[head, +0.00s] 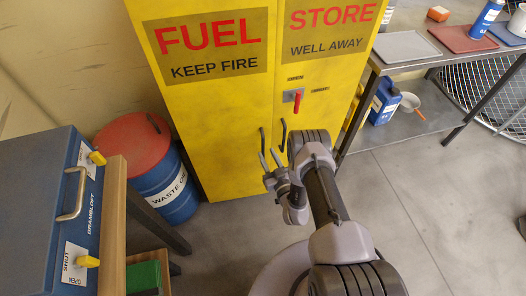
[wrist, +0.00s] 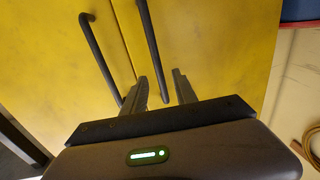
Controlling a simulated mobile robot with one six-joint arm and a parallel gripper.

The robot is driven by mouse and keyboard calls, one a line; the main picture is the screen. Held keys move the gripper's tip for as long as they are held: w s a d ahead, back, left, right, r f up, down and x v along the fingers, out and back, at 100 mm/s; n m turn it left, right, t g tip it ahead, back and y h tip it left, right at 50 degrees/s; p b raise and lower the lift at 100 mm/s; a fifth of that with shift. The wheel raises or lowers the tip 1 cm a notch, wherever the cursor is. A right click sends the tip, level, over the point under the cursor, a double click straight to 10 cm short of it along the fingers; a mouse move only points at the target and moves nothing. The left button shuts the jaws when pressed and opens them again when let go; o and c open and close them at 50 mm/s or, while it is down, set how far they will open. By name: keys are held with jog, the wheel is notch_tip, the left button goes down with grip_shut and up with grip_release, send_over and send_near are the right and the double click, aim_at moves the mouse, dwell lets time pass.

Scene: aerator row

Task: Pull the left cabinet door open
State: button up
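The tall yellow cabinet has a left door (head: 215,120) and a right door (head: 322,75). The left door's dark bar handle (head: 262,138) and the right door's handle (head: 283,134) stand side by side near the seam. The wrist view looks turned over, so the left door's handle (wrist: 149,40) is right of the right door's handle (wrist: 98,50). My gripper (head: 269,159) is in front of the cabinet by the left handle. Contact cannot be told.
A blue waste-oil drum (head: 166,183) with a red lid stands left of the cabinet. A blue box (head: 45,215) on a wooden-edged bench is at near left. A metal table (head: 430,58) with trays is at right. The red latch lever (head: 297,101) is above the handles.

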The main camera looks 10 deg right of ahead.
aim_at(263, 147)
jog(key=w, duration=0.1)
jog(key=w+b, duration=0.1)
jog(key=w, duration=0.1)
jog(key=w+a, duration=0.1)
jog(key=w, duration=0.1)
jog(key=shift+r+b, duration=0.1)
jog(key=shift+b, duration=0.2)
grip_shut()
dwell(1.0)
